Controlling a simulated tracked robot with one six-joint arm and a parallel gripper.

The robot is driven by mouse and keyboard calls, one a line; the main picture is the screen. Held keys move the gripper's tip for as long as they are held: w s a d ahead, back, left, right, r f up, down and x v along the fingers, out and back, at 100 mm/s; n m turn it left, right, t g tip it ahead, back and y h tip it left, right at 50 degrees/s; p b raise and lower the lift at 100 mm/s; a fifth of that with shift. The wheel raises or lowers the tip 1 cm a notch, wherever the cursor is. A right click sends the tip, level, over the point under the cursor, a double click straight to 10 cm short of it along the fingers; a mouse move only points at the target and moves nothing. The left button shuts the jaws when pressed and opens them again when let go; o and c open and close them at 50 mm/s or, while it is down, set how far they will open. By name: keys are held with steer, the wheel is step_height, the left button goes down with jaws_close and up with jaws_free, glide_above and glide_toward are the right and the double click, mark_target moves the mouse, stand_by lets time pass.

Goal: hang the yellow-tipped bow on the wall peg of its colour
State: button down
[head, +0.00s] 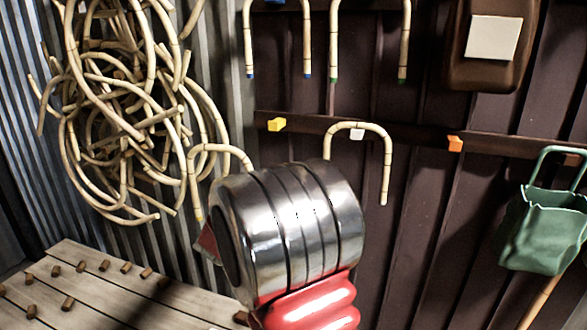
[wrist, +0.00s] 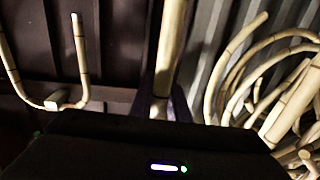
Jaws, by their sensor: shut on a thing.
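The yellow-tipped bow (head: 221,148) is a pale cane arch left of my shiny wrist in the head view, its yellow end low on the left. My wrist covers its other leg. In the wrist view my gripper (wrist: 164,95) has its dark fingers either side of a cane (wrist: 173,40), shut on the bow. The yellow peg (head: 277,124) sticks out of the lower wall rail, bare, to the right of and above the bow. The bow and the peg are apart. The gripper's fingers are hidden in the head view.
A bow (head: 386,165) hangs on the white peg (head: 357,134), right of the yellow one. A bare orange peg (head: 455,143) is farther right. Blue-tipped (head: 249,40) and green-tipped (head: 404,40) bows hang above. Tangled cane (head: 120,110) hangs left, above a pegged bench (head: 95,290).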

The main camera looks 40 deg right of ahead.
steer(key=s+d+r+m+g+h, duration=0.2)
steer(key=s+d+r+m+g, duration=0.2)
steer(key=d, duration=0.6)
steer(key=shift+s+r+g, duration=0.7)
steer(key=shift+s+r, duration=0.1)
steer(key=shift+s, duration=0.35)
steer(key=shift+w+d, duration=0.1)
steer(key=shift+w+a+f+x, duration=0.1)
steer(key=shift+w+f+x, duration=0.2)
steer(key=shift+x, duration=1.45)
steer(key=shift+w+a+f+x, duration=0.15)
steer(key=shift+w+x, duration=0.25)
steer(key=shift+x, duration=1.3)
steer(key=shift+w+a+f+x, duration=0.1)
steer(key=shift+w+f+x, duration=0.2)
steer(key=shift+x, duration=1.45)
steer(key=shift+r, duration=0.1)
steer(key=c, duration=1.6)
jaws_free()
